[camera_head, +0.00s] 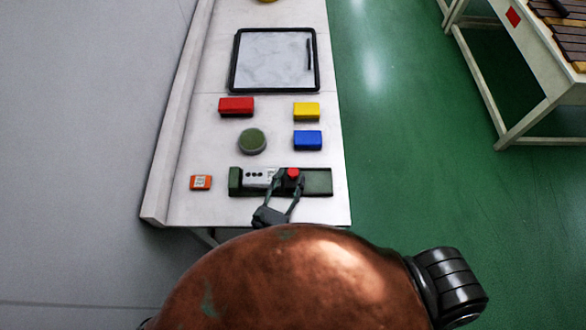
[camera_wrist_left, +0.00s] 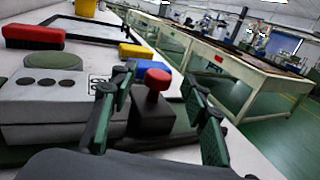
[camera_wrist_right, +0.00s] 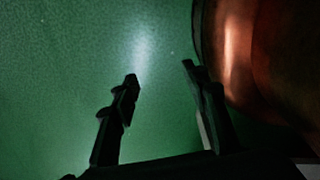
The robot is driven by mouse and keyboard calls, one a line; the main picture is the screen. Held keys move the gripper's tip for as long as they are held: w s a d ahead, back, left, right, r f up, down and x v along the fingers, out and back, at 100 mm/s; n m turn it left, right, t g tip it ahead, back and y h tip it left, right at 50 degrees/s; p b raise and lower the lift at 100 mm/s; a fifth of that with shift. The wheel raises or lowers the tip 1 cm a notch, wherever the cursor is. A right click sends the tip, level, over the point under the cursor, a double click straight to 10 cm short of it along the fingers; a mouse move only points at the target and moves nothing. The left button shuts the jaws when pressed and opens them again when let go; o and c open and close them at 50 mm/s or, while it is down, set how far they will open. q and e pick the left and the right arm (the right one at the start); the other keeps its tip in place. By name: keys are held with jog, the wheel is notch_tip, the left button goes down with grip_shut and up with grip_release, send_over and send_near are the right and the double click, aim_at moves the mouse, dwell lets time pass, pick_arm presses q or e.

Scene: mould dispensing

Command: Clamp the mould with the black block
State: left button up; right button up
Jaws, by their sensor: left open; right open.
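The mould, a pale grey block with several dark holes (camera_head: 259,173), sits in a dark green fixture (camera_head: 318,183) at the table's near end. It also shows at left in the left wrist view (camera_wrist_left: 52,112). The black block (camera_wrist_left: 151,118) with a red knob (camera_wrist_left: 157,80) stands just right of the mould; a small gap cannot be ruled out. My left gripper (camera_head: 286,181) is open, its fingers on either side of the block in the picture; contact is not clear. My right gripper (camera_wrist_right: 160,76) is open and empty over the green floor.
An orange-white box (camera_head: 201,183) lies left of the fixture. A black-framed tray (camera_head: 235,85) lies farther back. Another table (camera_head: 497,100) stands right across open floor.

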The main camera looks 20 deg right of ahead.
aim_at(291, 176)
pick_arm(q)
jog(key=shift+x, duration=1.2)
jog(key=shift+w+d, duration=0.2)
jog(key=shift+w, duration=0.15)
jog(key=c, duration=1.1)
grip_shut()
pick_arm(e)
jog(key=shift+w+a, duration=0.1)
jog(key=shift+w, duration=0.65)
